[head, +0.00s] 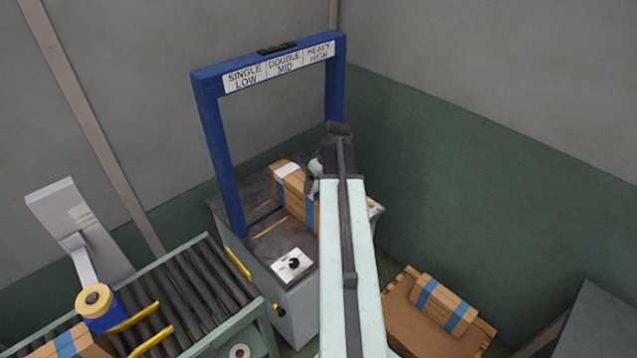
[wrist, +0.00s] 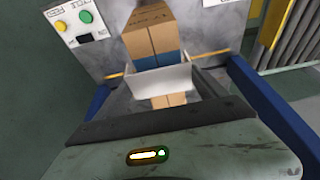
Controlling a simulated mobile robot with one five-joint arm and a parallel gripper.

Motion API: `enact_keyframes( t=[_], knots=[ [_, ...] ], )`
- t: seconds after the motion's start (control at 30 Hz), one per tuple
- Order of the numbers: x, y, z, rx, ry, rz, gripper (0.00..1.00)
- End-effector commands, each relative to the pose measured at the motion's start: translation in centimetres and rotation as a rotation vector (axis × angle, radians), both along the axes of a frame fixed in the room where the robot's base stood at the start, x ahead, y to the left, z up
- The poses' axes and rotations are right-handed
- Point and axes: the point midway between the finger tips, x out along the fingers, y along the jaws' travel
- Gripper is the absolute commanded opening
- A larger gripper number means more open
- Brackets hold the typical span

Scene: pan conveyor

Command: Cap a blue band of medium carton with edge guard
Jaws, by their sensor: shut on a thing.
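A brown carton (head: 294,197) with blue bands stands on the table of the blue-arched strapping machine. In the wrist view the carton (wrist: 150,38) shows a blue band (wrist: 165,59) across it. A white edge guard (wrist: 160,80) is at that band, in front of my gripper (wrist: 165,103). In the head view the guard (head: 287,170) shows at the carton's top edge, and my gripper (head: 314,172) is beside it, partly hidden by my arm. The gripper is shut on the guard. I cannot tell whether the guard is fully seated against the carton.
The blue arch (head: 207,140) rises around the machine table. Another banded carton (head: 443,305) lies on a brown stand at right. The machine's control panel (wrist: 77,20) is beside the carton.

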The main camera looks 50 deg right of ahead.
Motion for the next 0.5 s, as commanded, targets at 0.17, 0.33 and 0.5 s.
enact_keyframes(
  t=[0.17, 0.33, 0.5],
  knots=[
    [0.01, 0.02, 0.00, 0.000, 0.000, 0.000, 0.44],
    [0.06, 0.07, -0.18, 0.000, 0.000, 0.001, 0.44],
    [0.06, 0.06, -0.65, 0.000, 0.000, 0.001, 0.44]
  ],
)
